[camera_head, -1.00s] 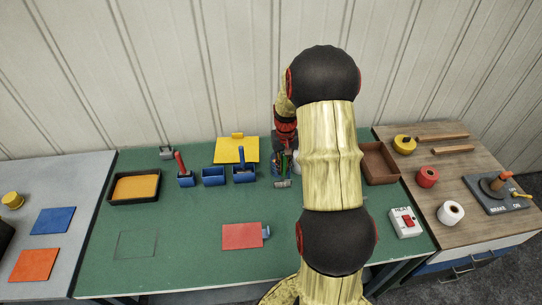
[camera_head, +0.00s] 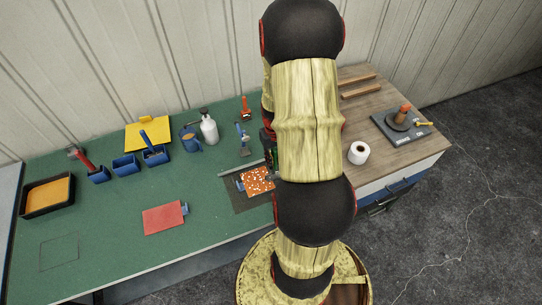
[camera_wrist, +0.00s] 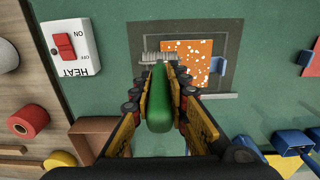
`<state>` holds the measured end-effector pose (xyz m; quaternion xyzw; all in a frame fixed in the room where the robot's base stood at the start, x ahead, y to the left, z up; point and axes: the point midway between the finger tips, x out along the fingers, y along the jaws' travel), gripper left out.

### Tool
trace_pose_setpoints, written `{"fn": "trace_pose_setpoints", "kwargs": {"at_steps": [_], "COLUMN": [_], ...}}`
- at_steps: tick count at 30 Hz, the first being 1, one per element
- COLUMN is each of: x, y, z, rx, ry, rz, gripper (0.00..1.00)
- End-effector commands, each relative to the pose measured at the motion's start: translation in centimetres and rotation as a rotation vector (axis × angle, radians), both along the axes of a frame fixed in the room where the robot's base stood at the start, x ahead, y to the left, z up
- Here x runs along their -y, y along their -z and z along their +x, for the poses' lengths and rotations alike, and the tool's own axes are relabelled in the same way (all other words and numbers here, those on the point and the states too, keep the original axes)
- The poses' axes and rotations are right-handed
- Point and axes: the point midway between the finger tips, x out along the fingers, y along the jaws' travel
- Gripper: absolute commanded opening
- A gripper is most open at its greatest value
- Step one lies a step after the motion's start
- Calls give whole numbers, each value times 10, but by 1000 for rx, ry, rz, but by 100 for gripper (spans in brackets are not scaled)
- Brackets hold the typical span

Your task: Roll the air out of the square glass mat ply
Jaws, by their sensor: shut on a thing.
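The square ply I take for the glass mat (camera_head: 262,177) is orange with many white specks and lies on a dark square sheet (camera_head: 240,202), with a blue tab at one side. It also shows in the wrist view (camera_wrist: 204,50). My gripper (camera_wrist: 160,85) is shut on the green handle of a roller (camera_wrist: 158,105). The roller's grey ribbed head (camera_wrist: 165,57) is over the ply's left part in the wrist view; I cannot tell whether it touches. In the head view my arm hides part of the ply and most of the tool.
A grey bar (camera_wrist: 207,97) lies along the dark sheet's edge. A red sheet (camera_head: 165,218) lies to the left on the green bench (camera_head: 110,230). A white bottle (camera_head: 208,127) and blue holders (camera_head: 125,165) stand behind. A HEAT switch box (camera_wrist: 68,47) is left in the wrist view.

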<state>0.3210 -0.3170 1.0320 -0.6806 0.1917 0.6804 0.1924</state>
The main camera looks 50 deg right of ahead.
Motion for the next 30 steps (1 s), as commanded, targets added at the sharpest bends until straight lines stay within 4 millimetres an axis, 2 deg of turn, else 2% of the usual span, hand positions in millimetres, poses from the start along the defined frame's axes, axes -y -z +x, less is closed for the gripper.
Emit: {"fn": "trace_pose_setpoints", "kwargs": {"at_steps": [18, 30], "x": [41, -10], "y": [0, -1], "z": [68, 96], "rx": [1, 1], "ry": [-1, -4], "rz": [-1, -1], "gripper": [0, 0]}}
